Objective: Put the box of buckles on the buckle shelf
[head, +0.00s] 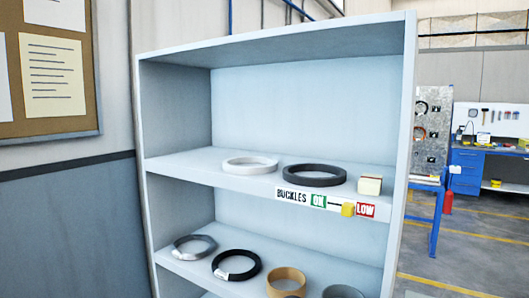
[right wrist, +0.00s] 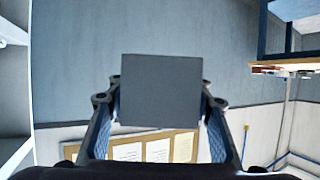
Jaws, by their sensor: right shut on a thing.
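A plain dark grey box (right wrist: 160,90) is between the fingers of my right gripper (right wrist: 160,125) in the right wrist view. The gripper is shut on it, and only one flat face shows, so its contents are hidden. In the head view the buckle shelf (head: 230,183) is the upper board of a pale shelf unit, labelled BUCKLES (head: 291,195) with green OK and red LOW marks. A yellow marker (head: 348,210) sits beside LOW. A small cream and brown block (head: 370,185) stands on this shelf at its right end. My left gripper is in neither view.
A white ring (head: 250,164) and a black ring (head: 314,175) lie on the buckle shelf; its left part is clear. Several coils, including a black one (head: 237,264), lie on the board below. A noticeboard (head: 55,129) hangs left. A blue workbench (head: 467,176) stands far right.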

